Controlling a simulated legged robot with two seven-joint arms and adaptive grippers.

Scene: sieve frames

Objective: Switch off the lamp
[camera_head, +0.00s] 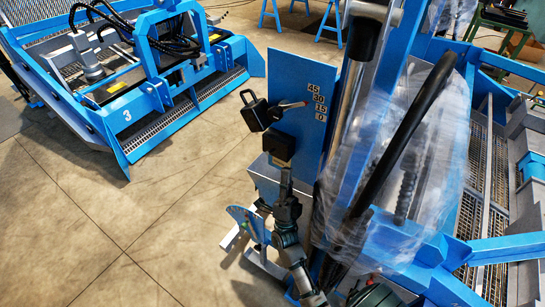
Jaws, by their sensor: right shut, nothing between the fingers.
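I cannot make out a lamp or a lamp switch in the head view. My right arm rises from the bottom middle. My right gripper (281,149), dark and small, is at its upper end, in front of a blue upright plate (305,75). It is shut with nothing held. My left gripper is not in view.
The plate carries a number scale (318,100). A blue machine frame with clear plastic wrap (400,160) and a black bar stands close on the right. Another blue machine (150,120) marked 3 is at the upper left. Bare concrete floor (130,220) lies at the left.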

